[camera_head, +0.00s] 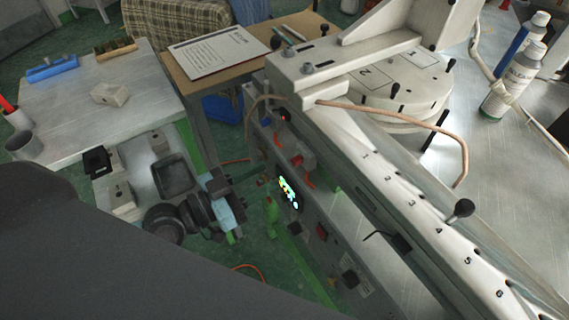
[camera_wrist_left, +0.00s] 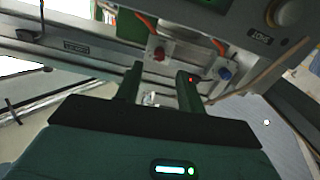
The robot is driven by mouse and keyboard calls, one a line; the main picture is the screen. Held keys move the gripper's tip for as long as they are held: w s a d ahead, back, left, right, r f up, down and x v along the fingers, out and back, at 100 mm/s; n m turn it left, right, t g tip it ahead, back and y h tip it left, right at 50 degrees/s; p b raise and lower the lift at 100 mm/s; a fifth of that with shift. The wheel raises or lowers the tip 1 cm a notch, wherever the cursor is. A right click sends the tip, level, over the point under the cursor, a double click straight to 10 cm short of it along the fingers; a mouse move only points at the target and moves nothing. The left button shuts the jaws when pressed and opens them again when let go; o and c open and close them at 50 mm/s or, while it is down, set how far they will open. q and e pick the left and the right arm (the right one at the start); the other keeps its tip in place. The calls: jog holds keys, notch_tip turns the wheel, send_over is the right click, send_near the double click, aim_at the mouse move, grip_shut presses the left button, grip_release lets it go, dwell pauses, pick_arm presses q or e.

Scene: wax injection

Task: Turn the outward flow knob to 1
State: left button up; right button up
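The knob labels are too small to read, so I cannot tell which one is the outward flow knob. My left gripper (camera_wrist_left: 158,76) is open and empty, pointing at the panel; it also shows in the head view (camera_head: 245,182). My right gripper is not in view.
Orange tubes and a brown hose (camera_head: 400,113) run near the panel and over the machine top. A numbered rail (camera_head: 440,232) lies above the panel. A light table (camera_head: 85,105) and a wooden desk with a paper sheet (camera_head: 218,52) stand at the left and back.

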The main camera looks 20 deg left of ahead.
aim_at(292, 163)
pick_arm(q)
jog(key=p+x, duration=0.1)
jog(key=x, duration=0.3)
jog(key=shift+w+d+r, duration=0.15)
jog(key=shift+w+d, duration=0.1)
jog(key=shift+w, duration=0.05)
jog(key=shift+w+d, duration=0.35)
jog(key=shift+w, duration=0.05)
grip_shut()
